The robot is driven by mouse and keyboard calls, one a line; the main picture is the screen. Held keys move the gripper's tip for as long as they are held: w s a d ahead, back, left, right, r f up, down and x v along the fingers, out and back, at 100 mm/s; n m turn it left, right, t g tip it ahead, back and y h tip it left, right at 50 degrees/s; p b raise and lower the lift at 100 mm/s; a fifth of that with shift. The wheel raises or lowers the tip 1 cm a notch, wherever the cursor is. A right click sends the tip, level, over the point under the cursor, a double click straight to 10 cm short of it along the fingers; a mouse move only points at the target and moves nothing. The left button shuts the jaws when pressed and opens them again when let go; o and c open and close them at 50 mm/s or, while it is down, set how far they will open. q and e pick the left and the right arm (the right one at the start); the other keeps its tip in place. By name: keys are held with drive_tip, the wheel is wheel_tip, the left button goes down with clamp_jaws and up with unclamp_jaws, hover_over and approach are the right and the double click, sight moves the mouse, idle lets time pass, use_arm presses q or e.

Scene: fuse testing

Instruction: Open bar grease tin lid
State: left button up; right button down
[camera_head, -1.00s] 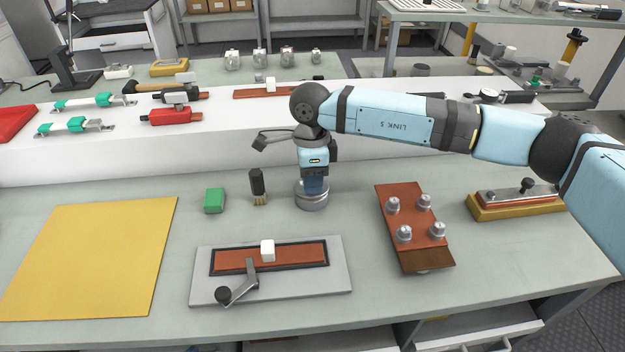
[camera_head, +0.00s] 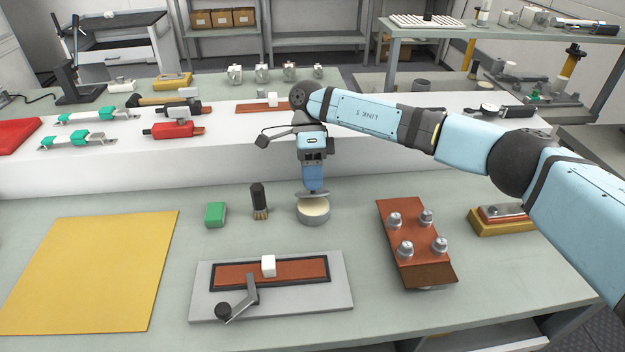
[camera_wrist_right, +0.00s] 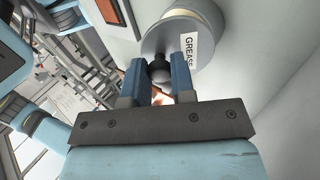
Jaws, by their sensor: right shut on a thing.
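The grease tin (camera_head: 313,215) stands on the bench in the head view, its round top uncovered and pale grease (camera_head: 313,207) showing inside. Its flat grey lid (camera_head: 301,192) is above it, apart from the tin and slightly tilted. My right gripper (camera_head: 313,186) points down over the tin and holds the lid. In the right wrist view, the fingers of my right gripper (camera_wrist_right: 158,76) are shut on the lid's dark round knob (camera_wrist_right: 159,70). A white label reading GREASE (camera_wrist_right: 189,50) shows beside them. My left gripper is not in view.
A brush (camera_head: 259,200) and a green block (camera_head: 215,214) stand left of the tin. A grey plate with a crank (camera_head: 335,293) lies in front. A brown board with several metal studs (camera_head: 417,262) is to the right. A yellow mat (camera_head: 90,270) lies far left.

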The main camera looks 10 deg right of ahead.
drive_tip(key=c, duration=0.9)
unclamp_jaws()
drive_tip(key=shift+c, duration=0.2)
drive_tip(key=shift+r, duration=0.15)
drive_tip(key=p+v, duration=0.1)
drive_tip(key=v, duration=1.2)
drive_tip(key=shift+w+r+p, duration=0.2)
drive_tip(key=shift+w+p, duration=0.05)
drive_tip(key=shift+p, duration=0.1)
drive_tip(key=shift+o, duration=0.3)
